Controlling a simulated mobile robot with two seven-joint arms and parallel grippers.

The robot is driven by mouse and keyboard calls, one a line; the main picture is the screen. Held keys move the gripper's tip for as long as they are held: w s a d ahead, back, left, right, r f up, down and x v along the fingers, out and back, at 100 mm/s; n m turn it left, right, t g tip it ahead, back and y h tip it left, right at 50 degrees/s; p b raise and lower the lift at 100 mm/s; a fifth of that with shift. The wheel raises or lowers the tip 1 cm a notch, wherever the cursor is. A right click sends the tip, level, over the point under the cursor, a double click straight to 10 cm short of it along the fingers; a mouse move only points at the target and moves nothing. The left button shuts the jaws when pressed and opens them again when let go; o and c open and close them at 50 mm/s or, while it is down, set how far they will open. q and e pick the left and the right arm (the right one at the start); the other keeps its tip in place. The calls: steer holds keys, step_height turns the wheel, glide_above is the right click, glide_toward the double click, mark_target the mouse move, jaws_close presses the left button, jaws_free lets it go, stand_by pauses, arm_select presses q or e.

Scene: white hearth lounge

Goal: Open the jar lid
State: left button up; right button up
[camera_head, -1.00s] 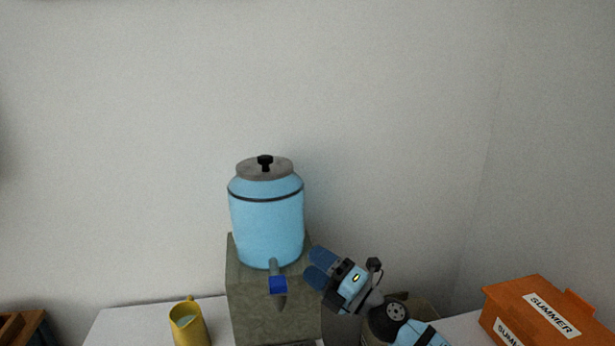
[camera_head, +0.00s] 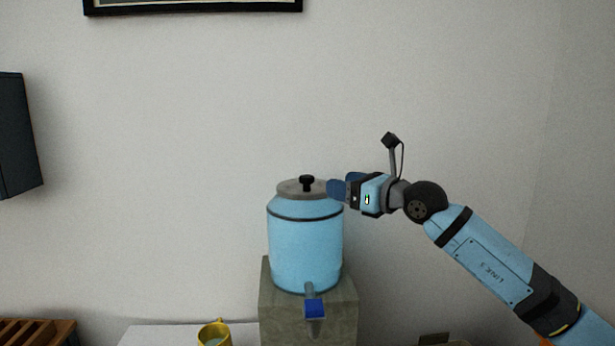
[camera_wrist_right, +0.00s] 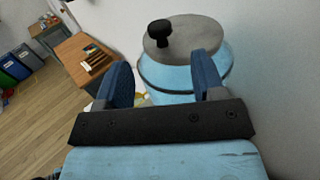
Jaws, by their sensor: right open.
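The jar (camera_head: 304,245) is light blue with a dark band and a tap with a blue handle (camera_head: 314,307). It stands upright on a grey-green stone block (camera_head: 283,318). Its grey lid (camera_head: 291,190) with a black knob (camera_head: 306,183) sits on top. My right gripper (camera_head: 345,184) is open and empty, just right of the lid at about lid height. In the right wrist view the lid (camera_wrist_right: 200,36) and knob (camera_wrist_right: 159,32) are ahead, beyond the two blue fingers (camera_wrist_right: 160,82). The gripper does not hold the knob. My left gripper is not in view.
A yellow jug (camera_head: 215,334) stands on the white surface (camera_head: 150,335) left of the block. A plain wall (camera_head: 200,120) is behind. A wooden slatted item (camera_head: 35,332) is at lower left. The space above the lid is clear.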

mark_target(307, 176)
steer(key=p+x, duration=0.1)
steer(key=x, duration=0.9)
steer(key=shift+a, duration=0.2)
